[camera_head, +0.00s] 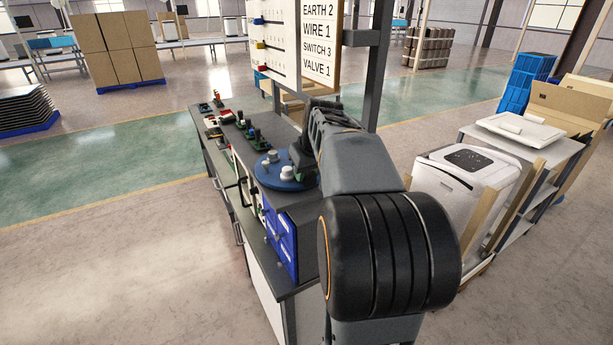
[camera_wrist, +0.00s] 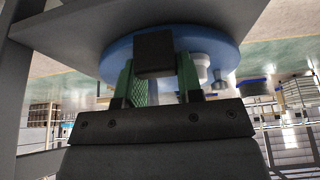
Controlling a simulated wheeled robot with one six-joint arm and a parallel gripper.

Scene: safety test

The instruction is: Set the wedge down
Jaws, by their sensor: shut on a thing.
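My gripper (camera_wrist: 156,75) shows in the wrist view with its two green-padded fingers closed on a dark, square-faced block, which I take for the wedge (camera_wrist: 154,52). Its sloping sides cannot be made out. Behind it is a round blue disc (camera_wrist: 112,68), seen upside down in this view. In the head view the same blue disc (camera_head: 266,180) lies on the dark workbench (camera_head: 200,125), with several grey metal pieces on it. My arm comes down over the right side of the disc. The wedge is hidden there. I cannot tell whether the wedge touches the disc.
Several small devices (camera_head: 258,142) stand along the bench left of the disc. A labelled board (camera_head: 318,40) on a grey post rises behind my arm. A white appliance (camera_head: 465,185) stands right, with open floor between.

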